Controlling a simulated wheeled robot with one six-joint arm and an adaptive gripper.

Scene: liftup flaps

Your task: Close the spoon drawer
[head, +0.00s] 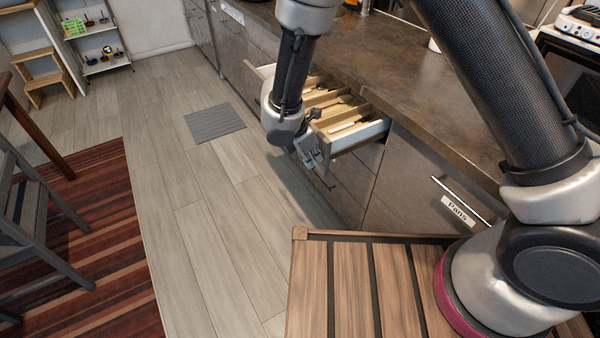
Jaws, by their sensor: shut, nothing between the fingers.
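The spoon drawer (358,138) stands pulled out from the counter's cabinet front, in the middle of the head view. It has pale sides and a wooden divider tray with several utensils lying in it. My arm crosses in front of the drawer and hides much of its front panel and its handle. My gripper (318,160) is shut and empty, pointing down beside the drawer's front at its near corner. I cannot tell whether it touches the drawer.
A cabinet labelled Pans (460,208) with a bar handle is closed at the right. The dark countertop (400,75) runs above the drawers. A grey mat (214,123), a striped rug (90,240) and a chair (30,225) are at the left. The floor between is clear.

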